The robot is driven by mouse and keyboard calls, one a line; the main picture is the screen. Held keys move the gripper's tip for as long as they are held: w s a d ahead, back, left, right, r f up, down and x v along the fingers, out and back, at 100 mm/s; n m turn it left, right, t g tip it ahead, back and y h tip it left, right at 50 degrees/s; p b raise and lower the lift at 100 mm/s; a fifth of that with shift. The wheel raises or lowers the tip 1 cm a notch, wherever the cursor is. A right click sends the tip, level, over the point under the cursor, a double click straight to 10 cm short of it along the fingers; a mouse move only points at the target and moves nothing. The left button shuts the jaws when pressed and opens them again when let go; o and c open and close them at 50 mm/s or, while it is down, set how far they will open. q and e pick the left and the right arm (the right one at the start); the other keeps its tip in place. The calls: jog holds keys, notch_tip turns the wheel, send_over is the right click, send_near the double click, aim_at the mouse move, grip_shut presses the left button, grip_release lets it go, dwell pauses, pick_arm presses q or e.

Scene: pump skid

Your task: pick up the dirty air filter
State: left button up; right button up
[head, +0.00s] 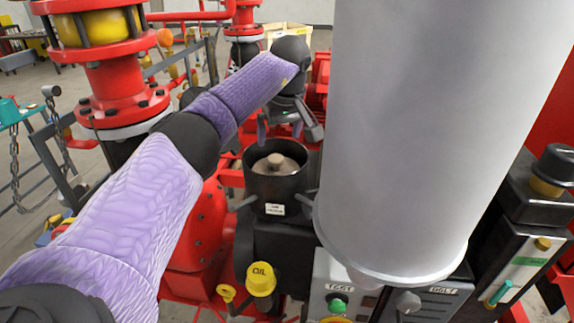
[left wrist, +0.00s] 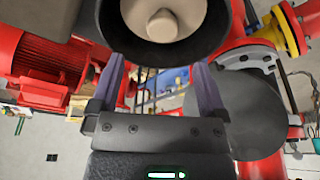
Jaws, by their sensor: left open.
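The dirty air filter (head: 288,163) is a brownish round piece with a knob on top. It sits inside a black open-topped housing (head: 277,190) with a white label on its front. My left gripper (head: 287,132) is open and empty, just above and behind the housing's far rim, apart from the filter. In the left wrist view the filter (left wrist: 165,22) shows at the top, inside the dark round housing (left wrist: 110,25), beyond the open fingers (left wrist: 157,75). The filter's lower part is hidden by the housing wall. My right gripper is not in view.
A large pale grey cylinder (head: 430,120) stands close to the right of the housing and hides what is behind it. A yellow OIL cap (head: 261,279) is in front, near a control box (head: 335,290). Red flanged piping (head: 115,85) rises at the left.

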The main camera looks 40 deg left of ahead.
aim_at(276, 158)
pick_arm(q)
jog(key=x, duration=0.4)
jog(key=p+x, duration=0.1)
jog(key=x, duration=0.2)
jog(key=shift+s+f, duration=0.15)
jog(key=shift+f, duration=0.3)
grip_shut()
